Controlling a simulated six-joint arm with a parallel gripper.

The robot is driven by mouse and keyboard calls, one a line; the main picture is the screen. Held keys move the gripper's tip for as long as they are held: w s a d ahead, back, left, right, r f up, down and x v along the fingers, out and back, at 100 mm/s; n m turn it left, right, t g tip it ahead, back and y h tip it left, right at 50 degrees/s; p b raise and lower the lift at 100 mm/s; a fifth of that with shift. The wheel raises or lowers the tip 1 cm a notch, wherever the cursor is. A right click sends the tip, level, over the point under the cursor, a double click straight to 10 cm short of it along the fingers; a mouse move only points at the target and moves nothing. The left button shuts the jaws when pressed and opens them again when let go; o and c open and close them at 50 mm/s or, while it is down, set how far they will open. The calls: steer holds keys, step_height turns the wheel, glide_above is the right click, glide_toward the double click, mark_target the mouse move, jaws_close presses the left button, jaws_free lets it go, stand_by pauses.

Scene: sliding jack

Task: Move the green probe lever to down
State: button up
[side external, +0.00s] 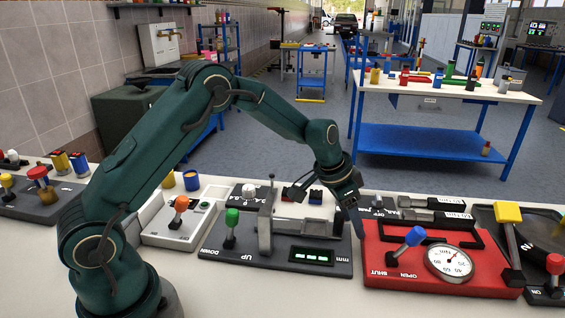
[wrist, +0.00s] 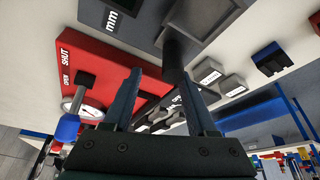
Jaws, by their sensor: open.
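The green probe lever (side external: 231,228) stands near the left end of a dark grey plate (side external: 215,254) lettered DOWN and UP. It looks close to upright, and I cannot tell which end position it is in. The plate also carries a grey metal jack body (side external: 265,225) and a lit green display (side external: 311,256). My gripper (side external: 358,228) is open and empty, well to the right of the lever, by the gap between the dark plate and the red panel. In the wrist view its fingers (wrist: 160,80) are apart. The green lever is outside the wrist view.
A red panel (side external: 377,271) with a blue-knobbed lever (side external: 413,237) and a round gauge (side external: 449,263) lies at right; it also shows in the wrist view (wrist: 105,65). A yellow-topped lever (side external: 508,225) stands farther right. An orange-knobbed lever (side external: 181,204) stands on a white unit, left of the green lever.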

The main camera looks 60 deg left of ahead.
steer(key=shift+r, duration=0.1)
steer(key=c, duration=0.5)
steer(key=shift+s+d+r+m, duration=0.15)
steer(key=shift+r+m, duration=0.15)
steer(key=shift+r, duration=0.05)
jaws_close()
steer(key=r, duration=0.1)
steer(key=s+r, duration=0.1)
steer(key=r+m, duration=0.1)
steer(key=shift+s+d+g, duration=0.2)
steer(key=shift+s+g, duration=0.05)
steer(key=shift+g, duration=0.15)
steer(key=s+a+r+m+g+y, duration=0.1)
steer(key=s+a+r+m+g, duration=0.15)
steer(key=s, duration=0.25)
steer(key=g+y, duration=0.3)
steer(key=g, duration=0.2)
glide_toward(232, 228)
steer(key=shift+n+t, duration=0.25)
steer(key=shift+n, duration=0.1)
steer(key=shift+a+f, duration=0.2)
steer(key=shift+f, duration=2.25)
